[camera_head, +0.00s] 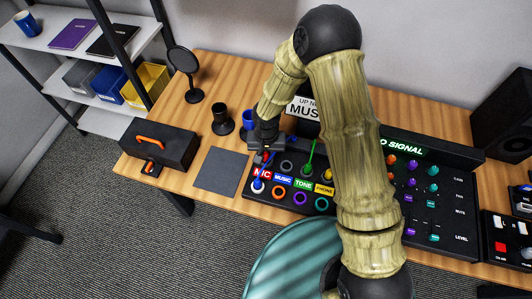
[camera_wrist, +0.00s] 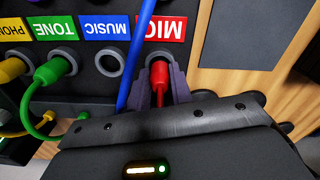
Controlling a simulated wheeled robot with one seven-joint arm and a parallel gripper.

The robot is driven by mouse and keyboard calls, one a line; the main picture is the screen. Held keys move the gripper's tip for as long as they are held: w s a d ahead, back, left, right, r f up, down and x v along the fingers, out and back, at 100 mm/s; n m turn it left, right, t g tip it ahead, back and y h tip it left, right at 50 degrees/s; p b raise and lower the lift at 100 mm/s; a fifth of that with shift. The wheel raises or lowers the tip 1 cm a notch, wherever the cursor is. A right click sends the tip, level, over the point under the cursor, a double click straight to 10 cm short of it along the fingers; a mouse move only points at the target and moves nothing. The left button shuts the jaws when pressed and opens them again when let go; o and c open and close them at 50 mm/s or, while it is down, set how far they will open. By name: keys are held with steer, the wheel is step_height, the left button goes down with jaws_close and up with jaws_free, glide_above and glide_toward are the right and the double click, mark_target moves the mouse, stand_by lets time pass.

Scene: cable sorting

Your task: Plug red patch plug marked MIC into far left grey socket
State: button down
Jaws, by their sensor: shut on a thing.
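My gripper (camera_head: 265,150) is over the back left corner of the patch panel (camera_head: 250,196). In the wrist view my gripper (camera_wrist: 160,92) is shut on the red plug (camera_wrist: 159,74), one finger on each side. The plug's tip is at the grey socket (camera_wrist: 158,57) beside the red MIC label (camera_wrist: 166,28); I cannot tell how deep it sits. The MUSIC socket (camera_wrist: 109,62) is empty. A green plug (camera_wrist: 50,70) is at the TONE socket and a yellow plug (camera_wrist: 12,69) at the PHONE socket.
A blue cable (camera_wrist: 138,60) crosses close beside the gripper finger. Front-row coloured rings, such as the orange ring (camera_head: 278,192), line the panel. A grey mat (camera_head: 218,171) lies left of the panel.

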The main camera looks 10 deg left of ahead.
steer(key=shift+f+b, duration=0.35)
steer(key=shift+w, duration=0.1)
stand_by(0.4)
steer(key=c, duration=0.7)
jaws_free()
steer(key=shift+r, duration=0.15)
steer(key=shift+r+p, duration=2.5)
steer(key=shift+r, duration=0.9)
